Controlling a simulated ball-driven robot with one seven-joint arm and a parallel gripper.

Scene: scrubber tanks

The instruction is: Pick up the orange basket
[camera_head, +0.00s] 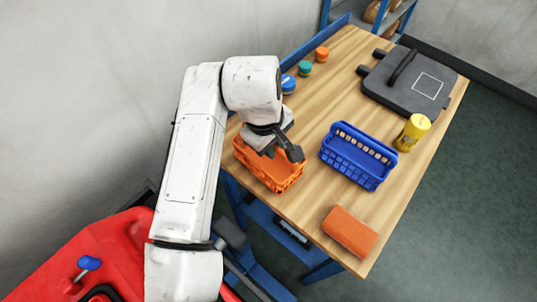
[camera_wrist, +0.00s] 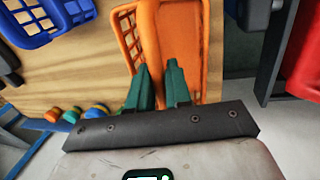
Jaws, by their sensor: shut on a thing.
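The orange basket (camera_head: 268,167) stands at the left edge of the wooden table in the head view, below my gripper (camera_head: 268,148). In the wrist view the orange basket (camera_wrist: 127,38) fills the upper middle, with an orange bar running up between its sides. The green fingers of my gripper (camera_wrist: 159,85) reach to that bar and are shut on it. The head view hides the fingertips behind my wrist. I cannot tell from these frames whether the basket is clear of the table.
A blue basket (camera_head: 350,163) stands right of the orange one, beside a yellow container (camera_head: 412,132). An orange-brown block (camera_head: 350,231) lies near the front edge. A dark grey case (camera_head: 400,85) and several small lidded jars (camera_head: 305,68) are farther back. Bare wood lies between.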

